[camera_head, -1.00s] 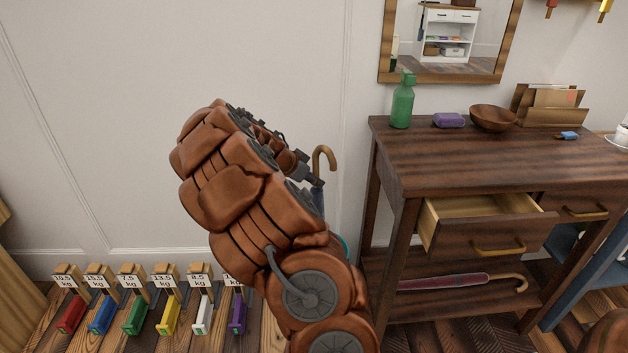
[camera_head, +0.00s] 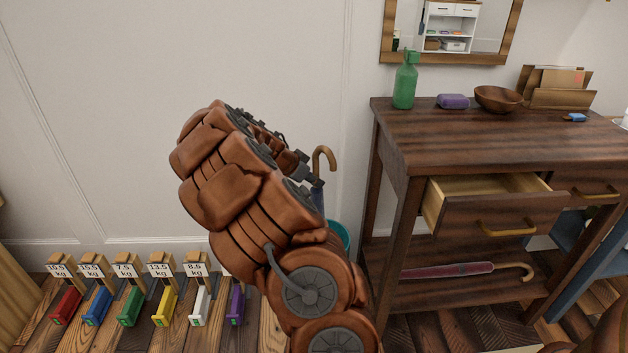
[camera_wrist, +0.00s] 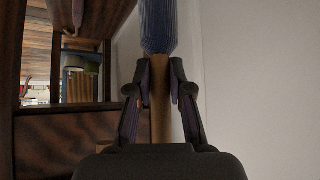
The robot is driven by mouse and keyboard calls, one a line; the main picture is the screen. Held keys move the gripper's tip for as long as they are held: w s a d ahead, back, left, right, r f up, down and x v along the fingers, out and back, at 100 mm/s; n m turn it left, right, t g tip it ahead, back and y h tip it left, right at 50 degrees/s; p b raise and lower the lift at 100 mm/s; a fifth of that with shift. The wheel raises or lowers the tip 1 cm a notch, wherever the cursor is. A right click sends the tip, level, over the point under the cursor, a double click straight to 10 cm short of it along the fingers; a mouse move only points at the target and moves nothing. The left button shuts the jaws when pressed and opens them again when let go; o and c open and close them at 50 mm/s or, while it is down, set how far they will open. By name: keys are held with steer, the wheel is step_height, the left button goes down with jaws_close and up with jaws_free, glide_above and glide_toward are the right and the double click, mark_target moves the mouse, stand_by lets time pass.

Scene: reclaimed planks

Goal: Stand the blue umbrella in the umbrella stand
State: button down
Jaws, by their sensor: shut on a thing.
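The blue umbrella (camera_head: 318,202) shows partly behind my arm in the head view, its curved tan handle (camera_head: 326,158) at the top. My gripper (camera_wrist: 160,95) is shut on the umbrella's brown handle shaft, just by the blue canopy (camera_wrist: 158,28) in the wrist view. In the head view my arm hides most of the gripper and the umbrella's lower part. A teal round rim (camera_head: 340,232) shows behind my arm, below the umbrella and left of the table. It may be the umbrella stand, but most of it is hidden.
A dark wooden console table (camera_head: 460,150) stands right, its left drawer (camera_head: 495,220) pulled open. A red umbrella (camera_head: 450,271) lies on its lower shelf. A green bottle (camera_head: 405,82) and a bowl (camera_head: 498,99) stand on top. Several weight-labelled coloured blocks (camera_head: 130,305) line the floor at left.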

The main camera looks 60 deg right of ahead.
steer(key=shift+f, duration=0.15)
steer(key=c, duration=1)
jaws_free()
steer(key=shift+a, duration=0.1)
steer(key=v, duration=1.2)
steer(key=shift+s, duration=0.1)
steer(key=s+a+r+n+y+p, duration=0.1)
steer(key=s+a+r+n+p, duration=0.2)
steer(key=a+r+p, duration=0.6)
steer(key=s+a+r+n+y+p, duration=0.2)
steer(key=s+a+r+n+p, duration=0.4)
steer(key=a, duration=0.4)
steer(key=s+a+r+n+y+p, duration=0.3)
steer(key=s+a+r+n+p, duration=0.3)
steer(key=s+a+r+p, duration=0.2)
steer(key=s+a+r+n+t+y+p, duration=0.1)
steer(key=s+a+r+n+y+p, duration=0.1)
steer(key=s+a+r+n+p, duration=0.4)
steer(key=shift+s+a+r+n+p, duration=0.1)
steer(key=shift+s+a+r+p, duration=0.15)
steer(key=shift+a+p, duration=0.65)
steer(key=shift+s+a+r+n+p, duration=0.1)
steer(key=shift+s+a+p, duration=0.3)
steer(key=shift+a, duration=1)
steer(key=shift+s+a+r+n+p, duration=0.1)
steer(key=shift+s+a+r+p, duration=0.1)
steer(key=shift+a+p, duration=0.75)
